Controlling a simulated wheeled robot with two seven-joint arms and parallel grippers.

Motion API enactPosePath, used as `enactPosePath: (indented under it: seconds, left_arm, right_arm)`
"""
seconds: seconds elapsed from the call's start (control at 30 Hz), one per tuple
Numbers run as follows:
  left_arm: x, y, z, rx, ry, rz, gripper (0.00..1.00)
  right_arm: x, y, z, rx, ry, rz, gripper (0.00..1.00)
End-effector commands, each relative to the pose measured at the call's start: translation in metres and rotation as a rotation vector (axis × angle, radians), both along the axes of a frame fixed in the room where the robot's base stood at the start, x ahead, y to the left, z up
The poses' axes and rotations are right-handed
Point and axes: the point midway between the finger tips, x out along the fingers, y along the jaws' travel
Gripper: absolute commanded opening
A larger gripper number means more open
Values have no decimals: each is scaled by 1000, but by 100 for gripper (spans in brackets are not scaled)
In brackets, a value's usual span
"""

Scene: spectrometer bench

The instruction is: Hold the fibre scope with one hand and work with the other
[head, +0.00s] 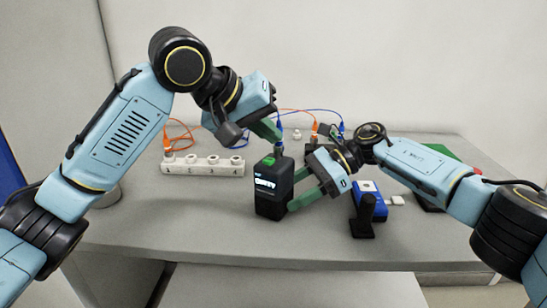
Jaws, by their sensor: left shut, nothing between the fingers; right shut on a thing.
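The fibre scope (272,193) is a black upright box with a green button on top and a lit screen that seems to read "DIRTY". It is just above or on the bench; I cannot tell which. My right gripper (292,192) is shut on its right side. A blue fibre plug (279,136) stands at the scope's top port, with a blue cable running right. My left gripper (272,132) is shut and empty, above the scope and close beside the plug. Whether it touches the plug is unclear.
A white numbered port strip (203,166) with an orange plug lies left on the grey bench (160,220). A blue device (370,200) and a black stand (363,222) are at right. A green mat (440,154) lies behind my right arm. The front left bench is clear.

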Motion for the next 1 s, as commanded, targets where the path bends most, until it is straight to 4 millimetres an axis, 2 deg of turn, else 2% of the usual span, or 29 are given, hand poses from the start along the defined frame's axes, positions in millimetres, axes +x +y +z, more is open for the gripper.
enactPosePath:
  seconds: [0.2, 0.4, 1.0]
  left_arm:
    - [0, 0, 23, -2, -1, -1, 0]
    - [0, 0, 36, 0, 1, -1, 0]
    - [0, 0, 36, 0, 1, 0, 0]
  right_arm:
    - [0, 1, 1, 1, 0, 1, 43]
    - [0, 1, 1, 1, 0, 1, 43]
    - [0, 1, 1, 1, 0, 1, 43]
